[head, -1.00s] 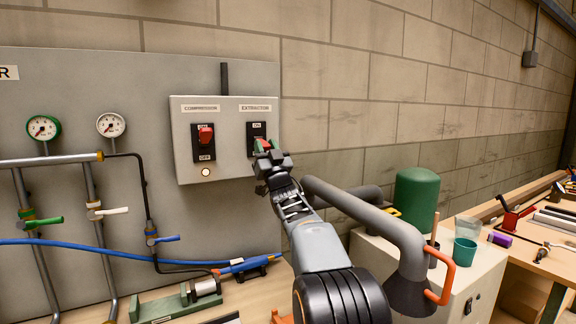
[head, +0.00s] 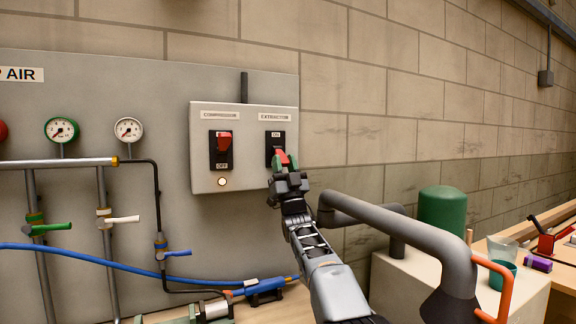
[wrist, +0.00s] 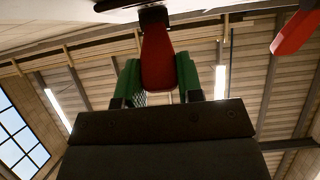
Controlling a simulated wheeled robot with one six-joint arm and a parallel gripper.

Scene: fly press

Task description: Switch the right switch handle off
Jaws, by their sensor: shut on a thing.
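A grey switch box (head: 240,112) on the panel carries two red handles. The left handle (head: 224,141), under the compressor label, points up toward ON. The right switch handle (head: 281,156), under the extractor label, is partly hidden by my gripper (head: 283,163). In the wrist view my gripper (wrist: 160,82) has its green fingers on both sides of the right handle (wrist: 157,58), shut on it. The left handle (wrist: 296,32) shows at the upper right there. The right switch's ON mark is visible above my gripper; its lower part is hidden.
A lit round lamp (head: 222,181) sits low on the box. Gauges, pipes and a blue hose (head: 120,263) lie left and below. A grey extraction pipe (head: 400,225) with an orange handle (head: 497,285) stands close right of my arm.

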